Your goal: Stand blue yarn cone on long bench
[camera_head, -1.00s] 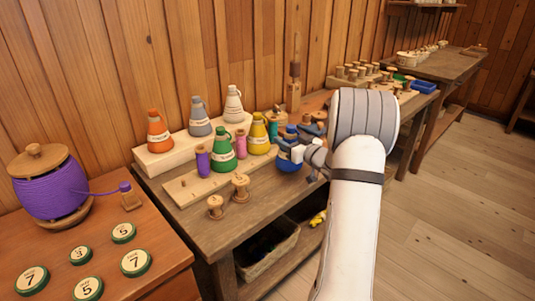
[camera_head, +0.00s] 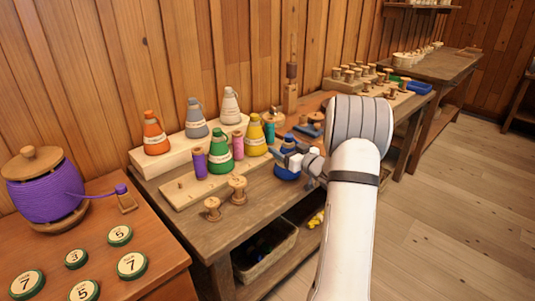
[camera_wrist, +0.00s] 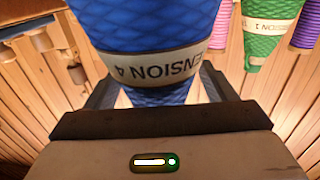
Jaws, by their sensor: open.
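The blue yarn cone (camera_head: 287,172) appears to stand upright on the long bench (camera_head: 222,228), near its front edge and right of the yellow cone. My gripper (camera_head: 293,158) is at the cone's upper part, reaching in from the right, and partly covers it. In the wrist view the blue cone (camera_wrist: 150,25) fills the middle, with a pale label band, between my two fingers. My gripper (camera_wrist: 158,90) is open, and small gaps show beside the cone. The contact under the cone's base is too small to see clearly.
Green (camera_head: 220,152) and yellow (camera_head: 256,138) cones stand left of the blue one, beside purple and pink spools. Two wooden spools (camera_head: 237,190) stand at the front. Orange, grey and white cones stand on a raised board (camera_head: 172,150). Tools lie behind the blue cone.

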